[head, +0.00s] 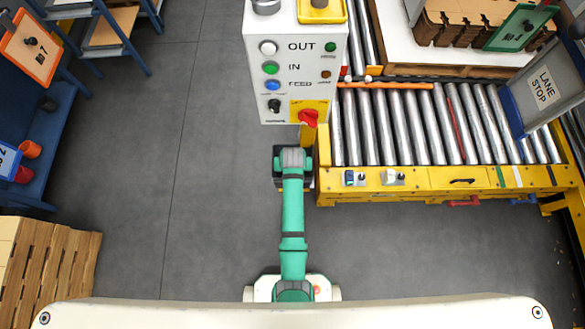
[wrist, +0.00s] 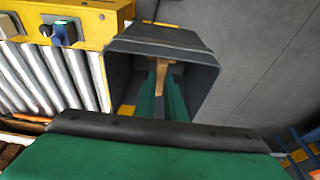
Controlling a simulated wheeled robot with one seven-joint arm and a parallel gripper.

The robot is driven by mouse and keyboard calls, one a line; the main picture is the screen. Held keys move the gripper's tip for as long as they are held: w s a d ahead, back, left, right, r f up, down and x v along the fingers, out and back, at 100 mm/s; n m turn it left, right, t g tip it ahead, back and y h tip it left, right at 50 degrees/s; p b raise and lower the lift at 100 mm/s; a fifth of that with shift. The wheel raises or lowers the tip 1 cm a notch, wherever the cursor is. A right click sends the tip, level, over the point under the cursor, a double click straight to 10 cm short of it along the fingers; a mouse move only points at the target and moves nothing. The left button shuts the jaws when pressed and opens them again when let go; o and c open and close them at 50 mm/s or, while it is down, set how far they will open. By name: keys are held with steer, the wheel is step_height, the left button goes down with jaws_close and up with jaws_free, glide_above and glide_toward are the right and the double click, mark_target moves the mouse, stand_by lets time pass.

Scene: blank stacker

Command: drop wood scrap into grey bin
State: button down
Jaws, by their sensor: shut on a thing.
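The grey bin (wrist: 205,62) faces me in the wrist view, its dark inside visible. In the head view the bin (head: 307,178) shows as a dark box, mostly covered by my green arm, beside the yellow conveyor frame. My gripper (wrist: 163,82) has its green fingers at the bin's mouth and is shut on the wood scrap (wrist: 161,73), a light brown piece. The scrap appears within the bin's opening; whether it touches the bin's inside I cannot tell. In the head view the scrap and the fingertips are hidden under my arm.
A white control post (head: 295,85) with buttons stands just behind the bin. A roller conveyor (head: 400,125) with a yellow frame lies to the right. Blue shelving (head: 60,140) and stacked wood (head: 45,265) stand at the left. The grey floor between is clear.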

steer(key=shift+f, duration=2.9)
steer(key=shift+f, duration=0.45)
